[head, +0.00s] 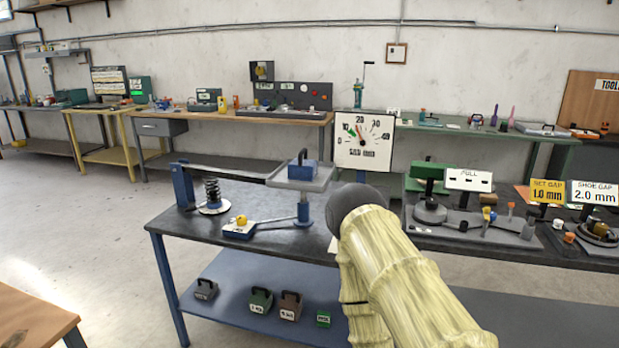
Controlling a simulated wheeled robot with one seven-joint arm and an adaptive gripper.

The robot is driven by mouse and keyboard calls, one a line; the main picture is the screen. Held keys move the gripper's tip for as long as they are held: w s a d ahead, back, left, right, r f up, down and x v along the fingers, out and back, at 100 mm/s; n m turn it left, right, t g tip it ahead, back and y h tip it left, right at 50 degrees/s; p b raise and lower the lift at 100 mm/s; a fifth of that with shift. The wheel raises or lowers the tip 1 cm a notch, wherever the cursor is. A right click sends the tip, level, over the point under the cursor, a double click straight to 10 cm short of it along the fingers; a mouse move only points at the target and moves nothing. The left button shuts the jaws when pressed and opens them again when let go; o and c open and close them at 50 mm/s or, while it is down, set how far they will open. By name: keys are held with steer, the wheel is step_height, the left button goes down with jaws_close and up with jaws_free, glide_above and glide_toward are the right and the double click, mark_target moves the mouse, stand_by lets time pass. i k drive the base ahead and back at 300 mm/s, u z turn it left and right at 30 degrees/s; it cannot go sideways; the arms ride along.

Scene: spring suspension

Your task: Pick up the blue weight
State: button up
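The blue weight (302,171), a small block with a dark loop handle on top, sits upright on a grey square tray (318,180). The tray stands on a blue post on the dark-topped table (200,242). My pale, ribbed arm fills the lower middle right of the head view, and its dark rounded part is to the right of the weight. My gripper is not visible, so its opening and contents do not show.
A coil spring (212,193) stands left of the tray, with a dial gauge (363,141) behind at right. A yellow-knobbed unit (240,228) is in front. Several handled weights, including a green one (261,300), sit on the lower shelf. Fixtures crowd the right tabletop.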

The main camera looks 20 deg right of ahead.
mark_target(304, 169)
steer(key=z, duration=0.7)
steer(key=i, duration=1.4)
steer(key=u, duration=0.8)
